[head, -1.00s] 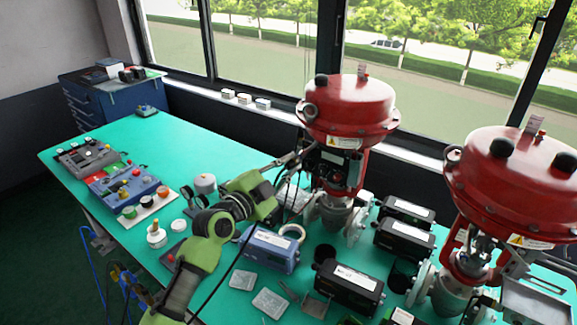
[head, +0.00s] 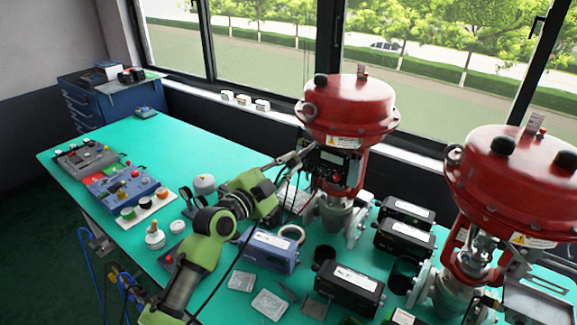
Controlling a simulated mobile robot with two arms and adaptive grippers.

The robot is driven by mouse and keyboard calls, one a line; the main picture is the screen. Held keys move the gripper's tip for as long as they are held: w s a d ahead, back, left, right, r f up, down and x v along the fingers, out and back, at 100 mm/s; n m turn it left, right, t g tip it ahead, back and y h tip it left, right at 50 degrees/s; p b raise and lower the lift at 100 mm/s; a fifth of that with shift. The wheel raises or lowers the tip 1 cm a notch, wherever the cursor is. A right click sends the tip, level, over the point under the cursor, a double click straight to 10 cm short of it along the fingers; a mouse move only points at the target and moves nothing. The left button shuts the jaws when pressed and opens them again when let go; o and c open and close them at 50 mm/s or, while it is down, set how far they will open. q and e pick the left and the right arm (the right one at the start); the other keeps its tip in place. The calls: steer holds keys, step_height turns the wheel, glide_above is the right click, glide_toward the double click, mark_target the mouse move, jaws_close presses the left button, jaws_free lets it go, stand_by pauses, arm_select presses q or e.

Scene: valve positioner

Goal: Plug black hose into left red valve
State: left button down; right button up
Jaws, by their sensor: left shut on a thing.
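The left red valve (head: 349,108) stands upright on the green table, with a dark positioner box (head: 335,172) under its red dome. My left gripper (head: 300,156) reaches in from the left and its fingers are at the left side of that box. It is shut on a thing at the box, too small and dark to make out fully. The black hose (head: 234,262) runs as a thin dark line past my green arm, and dark lines hang below the gripper. Whether the hose end touches the port cannot be told. My right gripper is not in view.
A second red valve (head: 515,185) stands at the right. Black boxes (head: 357,289) and a blue box (head: 268,250) lie in front of the left valve. Control panels (head: 125,190) sit at the left. The table's far left part (head: 150,138) is clear.

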arm_select(q)
steer(key=shift+w+d, duration=0.1)
steer(key=shift+w, duration=0.05)
steer(key=c, duration=2)
jaws_free()
steer(key=shift+o, duration=0.4)
